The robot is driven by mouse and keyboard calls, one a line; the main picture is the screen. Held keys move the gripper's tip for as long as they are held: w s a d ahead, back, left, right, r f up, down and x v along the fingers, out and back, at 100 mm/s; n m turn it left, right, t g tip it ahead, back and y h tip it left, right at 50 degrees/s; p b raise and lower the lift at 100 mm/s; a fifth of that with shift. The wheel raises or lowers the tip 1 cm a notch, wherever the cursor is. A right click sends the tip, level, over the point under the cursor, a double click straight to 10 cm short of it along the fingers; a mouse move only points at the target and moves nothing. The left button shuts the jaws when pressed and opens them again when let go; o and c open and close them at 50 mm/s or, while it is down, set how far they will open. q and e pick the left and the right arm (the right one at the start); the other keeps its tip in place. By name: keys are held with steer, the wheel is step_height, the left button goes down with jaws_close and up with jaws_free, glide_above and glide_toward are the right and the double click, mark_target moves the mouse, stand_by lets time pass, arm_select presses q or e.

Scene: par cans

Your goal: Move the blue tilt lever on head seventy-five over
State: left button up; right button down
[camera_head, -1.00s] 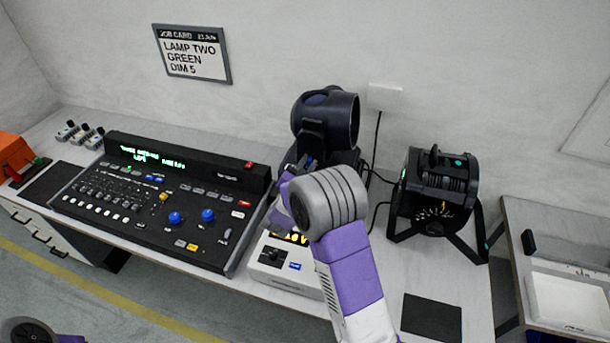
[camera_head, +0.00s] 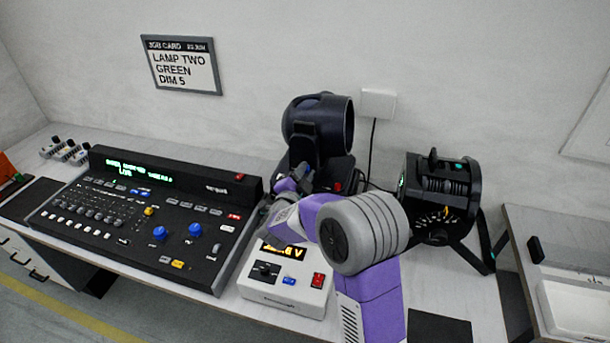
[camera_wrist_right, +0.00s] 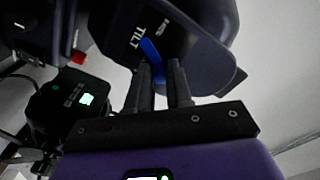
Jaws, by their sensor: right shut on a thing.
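The black lamp head (camera_head: 320,128) stands at the back of the bench, its barrel pointing right. In the right wrist view its dark body (camera_wrist_right: 200,25) fills the top, with white "TILT" lettering. The blue tilt lever (camera_wrist_right: 151,52) sticks out from beside that lettering. My right gripper (camera_wrist_right: 160,75) is shut on the blue lever, its two dark fingers on either side of it. In the head view my right gripper (camera_head: 296,180) is at the lamp's near side, and the lever is too small to make out. My left gripper is out of view.
A lighting console (camera_head: 140,215) with blue knobs lies to the left. A white box (camera_head: 285,282) with a lit display and red switch sits in front of the lamp. Another black lamp (camera_head: 440,195) on a bracket stands right. A job card (camera_head: 181,65) hangs on the wall.

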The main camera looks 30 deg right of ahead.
steer(key=shift+w+a, duration=0.25)
steer(key=shift+a, duration=0.2)
steer(key=c, duration=1.4)
jaws_free()
steer(key=o, duration=0.3)
steer(key=shift+w+a, duration=0.1)
steer(key=shift+o, duration=0.2)
steer(key=v, duration=0.7)
steer(key=shift+s, duration=0.35)
steer(key=shift+r, duration=0.15)
